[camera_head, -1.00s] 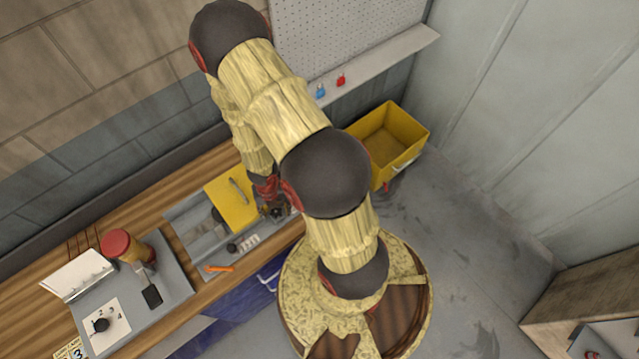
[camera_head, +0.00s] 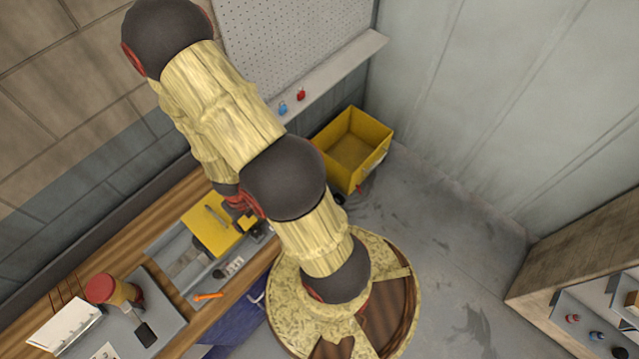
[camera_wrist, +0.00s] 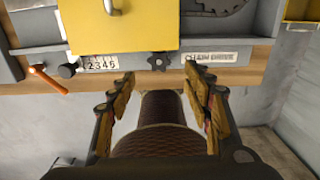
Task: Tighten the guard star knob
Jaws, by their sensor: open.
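The guard star knob (camera_wrist: 158,62) is a small dark lobed knob in the wrist view, on the front face below the yellow guard (camera_wrist: 135,22). It lies between a number label and a second text label. My gripper (camera_wrist: 164,85) is open and empty, its two fingers spread to either side of the knob's line and apart from it. In the head view the yellow guard (camera_head: 211,226) sits on the grey machine on the bench. My arm hides much of the gripper and the knob there.
An orange lever (camera_wrist: 47,79) and a black knob (camera_wrist: 68,71) are left of the number label (camera_wrist: 99,63). A control panel with a red-topped post (camera_head: 100,289) stands further left on the bench. A yellow bin (camera_head: 352,150) stands beyond my arm. Floor at right is clear.

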